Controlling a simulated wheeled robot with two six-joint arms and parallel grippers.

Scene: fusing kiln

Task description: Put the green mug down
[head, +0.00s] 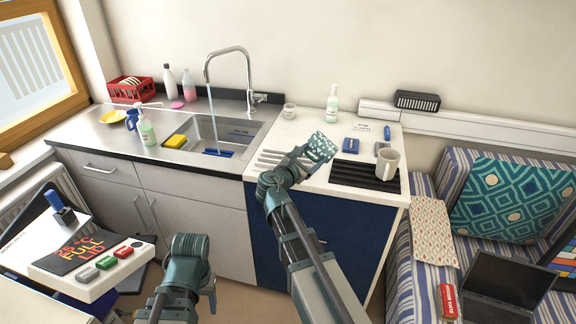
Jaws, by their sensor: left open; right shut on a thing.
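The green mug (322,147) has a pale pattern and looks tilted at the end of my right arm. My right gripper (308,153) is shut on it, over the white worktop (318,180) right of the sink. The gripper hides part of the mug. I cannot tell whether the mug touches the worktop. My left gripper (208,296) is low in the picture, in front of the grey cabinets and far from the mug. It is open, though its fingers are hard to make out.
A black ribbed mat (352,178) lies on the worktop, with a cream mug (387,164) at its right end. A blue box (350,145), a card (363,127), a bottle (332,104) and a jar (289,111) stand behind. The sink (240,130) is left, tap running.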

